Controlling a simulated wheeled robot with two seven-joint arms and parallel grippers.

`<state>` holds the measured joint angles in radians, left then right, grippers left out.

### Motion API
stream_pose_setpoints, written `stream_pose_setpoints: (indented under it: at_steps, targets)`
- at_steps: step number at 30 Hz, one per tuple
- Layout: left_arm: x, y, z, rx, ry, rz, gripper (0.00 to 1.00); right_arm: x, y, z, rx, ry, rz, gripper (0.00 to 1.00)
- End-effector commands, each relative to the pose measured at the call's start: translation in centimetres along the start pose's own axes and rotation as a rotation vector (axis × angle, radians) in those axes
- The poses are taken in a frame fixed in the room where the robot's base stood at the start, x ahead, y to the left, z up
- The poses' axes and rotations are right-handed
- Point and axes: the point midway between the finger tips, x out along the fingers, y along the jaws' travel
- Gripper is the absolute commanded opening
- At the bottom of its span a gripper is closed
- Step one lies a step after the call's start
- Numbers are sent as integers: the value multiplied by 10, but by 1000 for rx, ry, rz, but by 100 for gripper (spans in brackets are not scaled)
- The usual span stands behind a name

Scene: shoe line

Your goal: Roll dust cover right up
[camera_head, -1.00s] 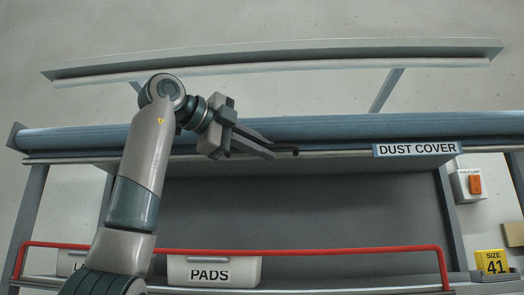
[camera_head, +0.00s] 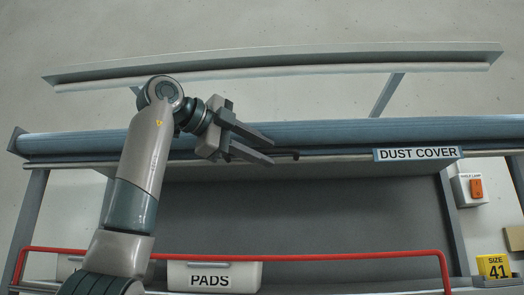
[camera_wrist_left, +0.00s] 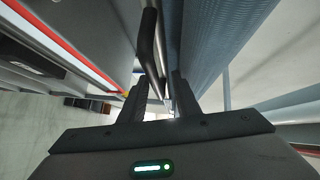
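The dust cover (camera_head: 330,133) is a blue-grey ribbed roll lying along the top of the rack, under which the grey front opening is uncovered. It also shows at the right in the left wrist view (camera_wrist_left: 222,38). A pale bar with a DUST COVER label (camera_head: 418,153) runs below the roll. A dark handle (camera_wrist_left: 148,42) is on that bar, its end showing just past my fingertips in the head view. My left gripper (camera_head: 271,148) is open, its fingers apart at the roll and bar. The wrist view shows the handle's near end between the fingertips, with no clear grip. My right gripper is out of view.
A red rail (camera_head: 330,254) crosses the rack front, above a PADS bin (camera_head: 213,275). A lamp switch box (camera_head: 470,189) and a yellow SIZE 41 sign (camera_head: 493,265) are at the right. A long grey-white canopy (camera_head: 280,62) spans above the roll.

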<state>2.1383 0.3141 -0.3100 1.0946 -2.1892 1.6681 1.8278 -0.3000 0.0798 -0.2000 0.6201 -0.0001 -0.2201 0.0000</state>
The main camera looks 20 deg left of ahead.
Motion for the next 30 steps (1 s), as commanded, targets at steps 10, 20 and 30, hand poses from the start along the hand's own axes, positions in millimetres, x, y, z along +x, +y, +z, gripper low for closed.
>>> stream_pose_setpoints:
  at_steps: [10, 20, 30]
  targets:
    - [-46, 3, 1, 0, -2, -3, 29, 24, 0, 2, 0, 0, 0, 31]
    - [-113, 3, 1, 0, -1, -5, 29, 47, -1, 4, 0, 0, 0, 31]
    - [-163, 0, 0, 0, 0, -4, 29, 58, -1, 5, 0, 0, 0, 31]
